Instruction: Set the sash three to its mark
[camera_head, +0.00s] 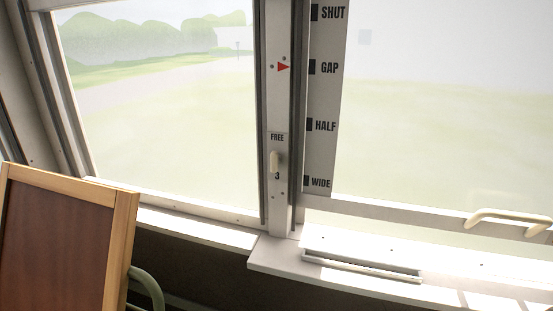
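The sash marked 3 fills the right side; its bottom rail (405,214) carries a cream handle (510,217) at the right. A strip of outside light shows between the rail and the sill. A grey scale strip (321,95) beside the post reads SHUT, GAP, HALF and WIDE from top to bottom, each with a black block. A red pointer (284,67) on the post (279,100) points right, level with GAP. Lower on the post, a cream catch (274,162) sits upright between the word FREE and the number 3. Neither of my grippers is in view.
A pale sill (270,261) runs below the sash, with a raised slotted piece (360,262) on it. Another window pane (165,110) is left of the post. A wood-framed brown panel (65,245) with a green tube (147,285) stands at lower left.

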